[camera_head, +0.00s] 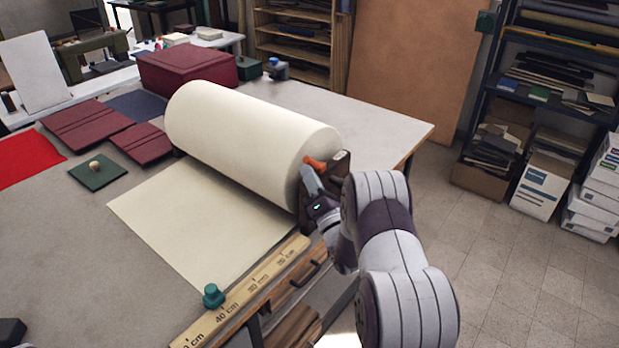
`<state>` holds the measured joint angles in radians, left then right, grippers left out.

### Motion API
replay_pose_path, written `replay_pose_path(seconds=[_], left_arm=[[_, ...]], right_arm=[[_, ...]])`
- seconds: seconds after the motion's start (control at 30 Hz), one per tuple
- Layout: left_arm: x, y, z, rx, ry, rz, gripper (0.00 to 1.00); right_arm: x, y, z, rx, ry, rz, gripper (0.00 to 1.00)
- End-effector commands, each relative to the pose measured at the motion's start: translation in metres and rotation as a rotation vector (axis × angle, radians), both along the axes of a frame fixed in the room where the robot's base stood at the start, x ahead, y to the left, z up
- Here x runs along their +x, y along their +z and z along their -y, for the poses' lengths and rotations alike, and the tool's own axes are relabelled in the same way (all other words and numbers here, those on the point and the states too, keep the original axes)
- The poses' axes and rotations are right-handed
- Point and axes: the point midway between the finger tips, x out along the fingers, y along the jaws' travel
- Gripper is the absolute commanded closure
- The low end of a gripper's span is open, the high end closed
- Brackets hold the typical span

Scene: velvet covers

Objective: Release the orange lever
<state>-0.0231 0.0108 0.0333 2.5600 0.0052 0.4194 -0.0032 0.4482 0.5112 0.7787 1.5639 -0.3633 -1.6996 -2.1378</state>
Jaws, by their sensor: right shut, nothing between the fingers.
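The orange lever (315,163) sticks out at the right end of the large cream roll (250,135), by the dark wooden end bracket (341,165). My right gripper (309,174) is shut and empty. Its fingertips are right by the lever, just below it in the picture; I cannot tell whether they touch it. My right forearm hides part of the bracket. A cream sheet (195,225) runs from the roll flat over the table toward the front. My left gripper is not in view.
A wooden ruler (240,296) with a green knob (213,295) lies along the table's front edge. A maroon box (187,75) stands behind the roll. The table (385,125) is clear at back right.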

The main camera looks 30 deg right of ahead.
Motion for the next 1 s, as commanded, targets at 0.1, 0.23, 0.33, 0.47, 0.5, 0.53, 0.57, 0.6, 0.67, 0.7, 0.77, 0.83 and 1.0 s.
replay_pose_path(seconds=[0.1,0.23,0.33,0.47,0.5,0.53,0.57,0.6,0.67,0.7,0.77,0.83,1.0], left_arm=[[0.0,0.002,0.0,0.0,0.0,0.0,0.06],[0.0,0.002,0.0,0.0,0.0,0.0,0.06],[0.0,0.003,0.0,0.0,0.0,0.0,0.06],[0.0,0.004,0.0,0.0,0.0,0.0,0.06],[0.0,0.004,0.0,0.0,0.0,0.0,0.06],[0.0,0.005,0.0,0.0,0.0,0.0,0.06],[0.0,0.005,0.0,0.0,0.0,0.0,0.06],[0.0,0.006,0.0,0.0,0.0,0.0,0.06],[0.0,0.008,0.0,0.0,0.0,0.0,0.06],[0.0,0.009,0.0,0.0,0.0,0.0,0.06],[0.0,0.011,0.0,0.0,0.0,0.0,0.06],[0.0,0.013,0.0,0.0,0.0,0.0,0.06],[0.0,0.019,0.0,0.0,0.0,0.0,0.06]], right_arm=[[0.0,0.003,0.0,0.025,0.0,-0.012,1.0],[0.001,0.004,0.001,0.042,0.001,-0.016,1.0],[0.001,0.005,0.001,0.054,0.001,-0.023,1.0],[0.001,0.007,0.002,0.079,0.0,-0.032,1.0],[0.001,0.008,0.003,0.089,0.0,-0.036,1.0],[0.001,0.01,0.003,0.098,0.0,-0.041,1.0],[0.001,0.011,0.003,0.11,0.001,-0.045,1.0],[0.002,0.012,0.004,0.124,0.001,-0.051,1.0],[0.002,0.015,0.005,0.154,0.001,-0.064,1.0],[0.003,0.017,0.006,0.178,0.001,-0.071,1.0],[0.003,0.02,0.008,0.219,0.001,-0.089,1.0],[0.004,0.025,0.01,0.275,0.001,-0.113,1.0],[0.008,0.035,0.019,0.425,0.0,-0.174,1.0]])
